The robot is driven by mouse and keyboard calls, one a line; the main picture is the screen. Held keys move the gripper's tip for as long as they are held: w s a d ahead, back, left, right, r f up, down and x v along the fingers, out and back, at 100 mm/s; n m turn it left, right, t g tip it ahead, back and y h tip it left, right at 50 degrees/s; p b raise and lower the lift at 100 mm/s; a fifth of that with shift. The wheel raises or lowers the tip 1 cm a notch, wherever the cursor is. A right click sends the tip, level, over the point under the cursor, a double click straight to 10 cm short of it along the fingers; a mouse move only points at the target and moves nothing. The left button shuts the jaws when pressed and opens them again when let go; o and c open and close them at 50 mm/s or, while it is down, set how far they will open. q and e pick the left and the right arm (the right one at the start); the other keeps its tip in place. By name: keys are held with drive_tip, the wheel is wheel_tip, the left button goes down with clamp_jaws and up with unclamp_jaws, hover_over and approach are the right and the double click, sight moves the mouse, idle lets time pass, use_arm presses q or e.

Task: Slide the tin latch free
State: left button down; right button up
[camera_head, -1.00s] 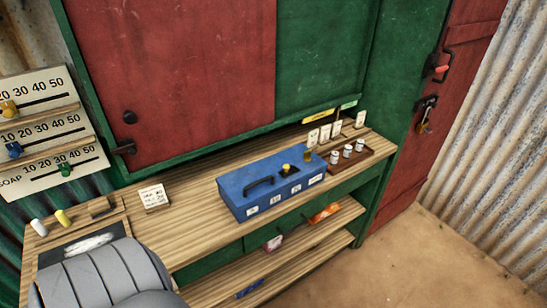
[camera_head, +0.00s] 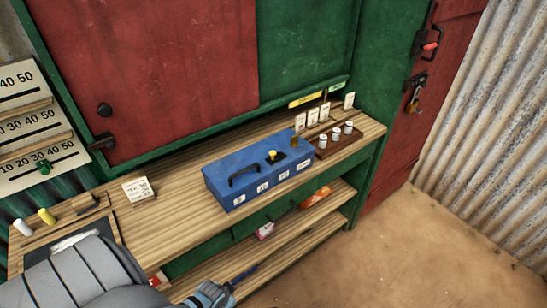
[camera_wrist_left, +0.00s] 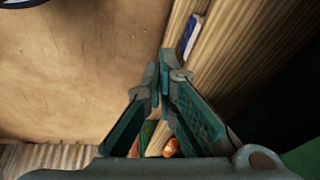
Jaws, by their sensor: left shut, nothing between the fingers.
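The blue tin (camera_head: 222,180) stands shut on the wooden counter, with a dark handle on its lid. A yellow knob on a dark plate, which looks like the latch (camera_head: 272,156), sits at the lid's right part. My left gripper (camera_head: 229,289) shows at the bottom edge of the head view, low by the lower shelf, well below and in front of the tin. In the left wrist view its teal fingers (camera_wrist_left: 164,72) meet at the tips and hold nothing. The tin cannot be made out there. My right gripper is not in view.
A tray with several small white pots (camera_head: 336,134) stands right of the tin, with cards (camera_head: 313,116) behind. Shelves below hold an orange packet (camera_head: 316,197) and a pink one (camera_head: 265,231). The floor (camera_head: 420,255) in front is clear.

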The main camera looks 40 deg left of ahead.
sight(273, 156)
use_arm(q)
drive_tip(key=w+a+r+t, duration=0.1)
drive_tip(key=w+a+r, duration=0.1)
drive_tip(key=w+r, duration=0.7)
drive_tip(key=w+r+m+t, duration=0.1)
drive_tip(key=w+r+m, duration=0.2)
drive_tip(key=r, duration=0.8)
drive_tip(key=w+a+r+m+t+h, duration=0.1)
drive_tip(key=w+r+m, duration=0.1)
drive_tip(key=w+r, duration=0.5)
drive_tip(key=w+a+r+m+t, duration=0.1)
drive_tip(key=w+r+m, duration=0.2)
drive_tip(key=r, duration=1.2)
drive_tip(key=shift+w+r+m+t+h, duration=0.3)
drive_tip(key=shift+w+r, duration=0.1)
drive_tip(key=shift+w, duration=0.55)
drive_tip(key=shift+f, duration=0.1)
drive_tip(key=x, duration=0.3)
drive_tip(key=w+a+b+x, duration=0.1)
drive_tip(key=x, duration=0.3)
drive_tip(key=r+x, duration=0.1)
drive_tip(key=x, duration=0.3)
drive_tip(key=shift+w+a, duration=0.35)
drive_tip(key=shift+w, duration=0.15)
drive_tip(key=shift+w+a, duration=0.35)
